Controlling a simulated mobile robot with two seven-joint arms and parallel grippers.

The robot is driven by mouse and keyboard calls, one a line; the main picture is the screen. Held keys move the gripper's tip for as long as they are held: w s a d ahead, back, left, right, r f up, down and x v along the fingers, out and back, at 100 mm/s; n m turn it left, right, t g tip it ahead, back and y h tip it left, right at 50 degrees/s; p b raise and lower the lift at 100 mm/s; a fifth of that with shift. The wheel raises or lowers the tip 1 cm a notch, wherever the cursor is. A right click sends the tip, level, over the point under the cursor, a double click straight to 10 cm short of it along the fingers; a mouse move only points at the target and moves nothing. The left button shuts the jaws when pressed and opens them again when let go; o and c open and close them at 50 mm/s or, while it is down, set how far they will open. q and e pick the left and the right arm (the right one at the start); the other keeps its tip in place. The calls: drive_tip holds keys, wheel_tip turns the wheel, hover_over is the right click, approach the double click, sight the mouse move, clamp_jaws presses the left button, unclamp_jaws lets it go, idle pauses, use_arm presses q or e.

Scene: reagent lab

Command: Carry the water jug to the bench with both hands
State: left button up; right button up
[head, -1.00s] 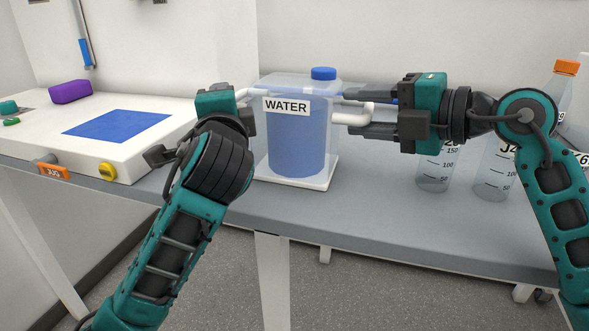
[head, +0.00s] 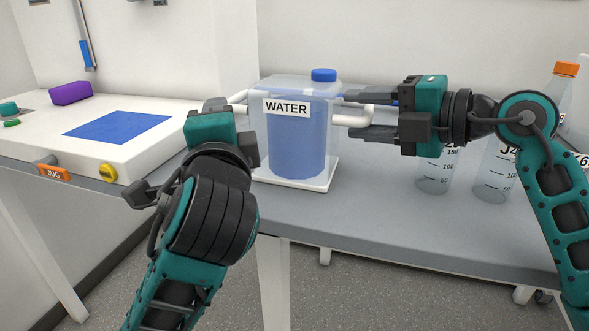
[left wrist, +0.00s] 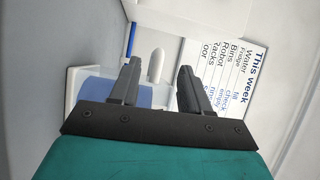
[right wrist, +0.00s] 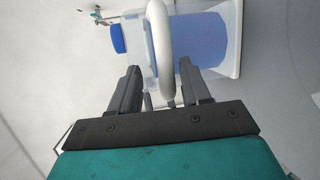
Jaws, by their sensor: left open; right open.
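The water jug (head: 298,140) is a clear box-shaped container with blue liquid, a blue cap, a WATER label and a white handle on each side. It stands upright on a white base (head: 310,183) on the grey bench. My right gripper (head: 352,115) is open at the jug's right handle (head: 360,121); the handle passes between its fingers in the right wrist view (right wrist: 163,60). My left gripper (head: 216,108) is just left of the jug, near its left handle (head: 238,97). In the left wrist view the left fingers (left wrist: 158,85) are open, with a white handle end (left wrist: 156,65) beyond them.
A white bench section (head: 60,140) with a blue square mat (head: 117,127) and a JUG tag (head: 53,173) stands at the left. A purple block (head: 71,92) lies on it. Marked bottles (head: 435,175) stand right, below my right gripper. The grey bench front (head: 340,215) is clear.

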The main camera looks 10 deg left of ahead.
use_arm(q)
drive_tip(key=shift+w, duration=0.1)
use_arm(e)
drive_tip(key=v, duration=0.8)
use_arm(q)
drive_tip(key=shift+o, duration=0.3)
use_arm(e)
drive_tip(key=shift+w, duration=0.1)
use_arm(q)
drive_tip(key=o, duration=0.9)
drive_tip(key=shift+o, duration=0.2)
drive_tip(key=shift+d, duration=0.1)
use_arm(e)
drive_tip(key=shift+r, duration=0.1)
